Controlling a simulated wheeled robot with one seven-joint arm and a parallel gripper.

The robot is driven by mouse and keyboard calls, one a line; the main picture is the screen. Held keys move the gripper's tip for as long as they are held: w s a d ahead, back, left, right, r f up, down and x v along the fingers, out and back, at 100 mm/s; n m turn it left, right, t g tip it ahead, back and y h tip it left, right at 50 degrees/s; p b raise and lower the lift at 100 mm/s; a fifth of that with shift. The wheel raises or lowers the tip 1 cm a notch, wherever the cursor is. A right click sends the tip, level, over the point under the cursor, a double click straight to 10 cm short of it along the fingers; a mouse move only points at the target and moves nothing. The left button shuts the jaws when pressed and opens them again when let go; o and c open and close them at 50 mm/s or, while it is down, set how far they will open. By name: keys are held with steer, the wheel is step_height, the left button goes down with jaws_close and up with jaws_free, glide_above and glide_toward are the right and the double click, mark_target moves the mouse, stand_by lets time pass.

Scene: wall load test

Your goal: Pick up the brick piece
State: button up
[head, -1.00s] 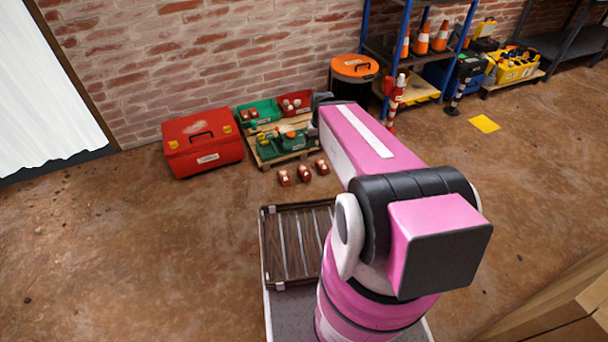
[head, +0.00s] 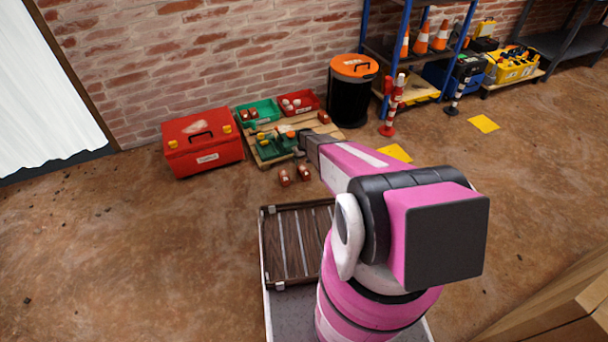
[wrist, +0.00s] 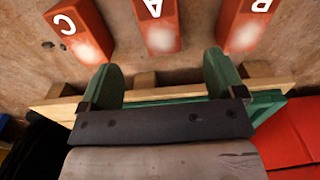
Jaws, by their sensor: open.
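Three red-brown bricks with pale patches lie on the floor before the pallet. In the wrist view they are marked C (wrist: 80,30), A (wrist: 158,27) and B (wrist: 243,24). In the head view two show, at left (head: 284,177) and in the middle (head: 304,173); my arm hides the third. My gripper (head: 301,150) is over the front edge of the pallet, just behind the bricks. In the wrist view its green fingers (wrist: 164,76) are wide apart and empty. Brick A lies beyond the gap between them, untouched. The height above the floor is unclear.
A wooden pallet (head: 268,161) holds green and red bins close behind the bricks. A red toolbox (head: 202,143) stands left, a black drum with an orange lid (head: 350,98) right. A brown slatted tray (head: 290,245) is nearer me.

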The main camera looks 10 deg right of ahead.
mark_target(304, 170)
step_height(304, 170, down, 11)
steer(key=shift+f, duration=0.15)
steer(key=shift+s, duration=0.1)
stand_by(0.4)
steer(key=c, duration=1.3)
steer(key=shift+c, duration=0.2)
